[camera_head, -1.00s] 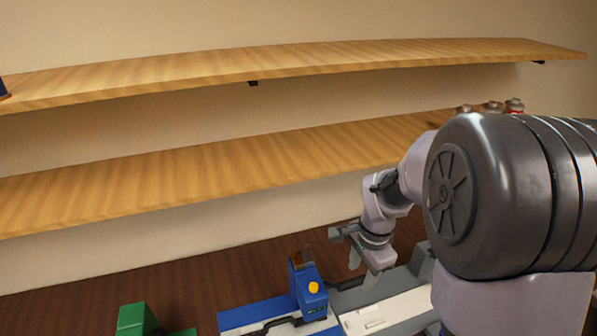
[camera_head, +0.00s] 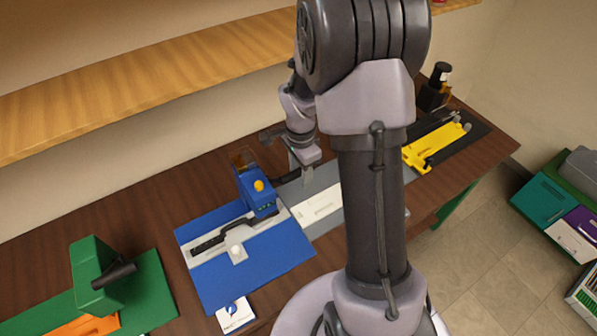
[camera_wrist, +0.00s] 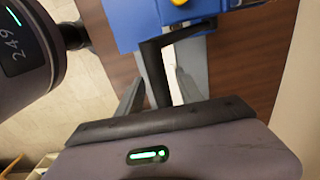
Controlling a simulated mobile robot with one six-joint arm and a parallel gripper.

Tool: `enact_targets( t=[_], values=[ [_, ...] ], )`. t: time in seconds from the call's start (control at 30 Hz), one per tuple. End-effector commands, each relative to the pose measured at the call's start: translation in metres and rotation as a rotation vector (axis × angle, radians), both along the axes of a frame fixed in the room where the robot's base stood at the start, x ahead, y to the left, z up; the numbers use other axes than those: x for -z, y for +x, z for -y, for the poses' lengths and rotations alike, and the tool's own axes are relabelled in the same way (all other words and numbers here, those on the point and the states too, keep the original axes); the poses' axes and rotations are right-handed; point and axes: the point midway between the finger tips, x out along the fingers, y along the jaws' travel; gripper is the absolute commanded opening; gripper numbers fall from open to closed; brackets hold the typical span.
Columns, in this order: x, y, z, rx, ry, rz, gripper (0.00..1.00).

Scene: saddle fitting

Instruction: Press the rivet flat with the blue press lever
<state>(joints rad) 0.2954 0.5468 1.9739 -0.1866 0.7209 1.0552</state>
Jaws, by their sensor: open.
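The blue press (camera_head: 257,192) stands on the bench at the back edge of a blue mat (camera_head: 215,278), with a yellow knob on its side. Its dark lever (camera_head: 288,177) sticks out to the right, towards my gripper (camera_head: 300,170). In the wrist view the blue press body (camera_wrist: 150,22) is at the top, and the black lever (camera_wrist: 155,72) runs down between my open grey fingers (camera_wrist: 160,92). I cannot tell whether either finger touches it. A grey plate with a black strip (camera_head: 220,238) lies in front of the press. I cannot make out the rivet.
A green press (camera_head: 98,275) stands at the left on a green mat. A white piece (camera_head: 318,204) lies on a grey mat right of the blue press. A yellow fixture (camera_head: 432,148) and dark bottle (camera_head: 434,88) are farther right. A shelf (camera_head: 130,95) runs above the bench.

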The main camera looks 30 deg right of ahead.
Motion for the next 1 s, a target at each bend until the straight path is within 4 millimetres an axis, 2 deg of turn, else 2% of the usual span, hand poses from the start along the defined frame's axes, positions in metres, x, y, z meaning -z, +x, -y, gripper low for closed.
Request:
enact_targets(
  t=[0.03,0.23,0.47,0.67,1.0],
  values=[
    [-0.001,0.000,0.000,0.000,0.000,0.000,0.44],
    [-0.001,0.000,0.000,0.000,0.000,0.000,0.04],
    [0.003,-0.003,0.000,0.000,0.000,0.000,0.04],
    [0.016,-0.015,0.000,0.001,0.001,-0.002,0.04],
    [0.017,-0.018,0.000,0.001,0.001,-0.001,0.04]
  ],
)
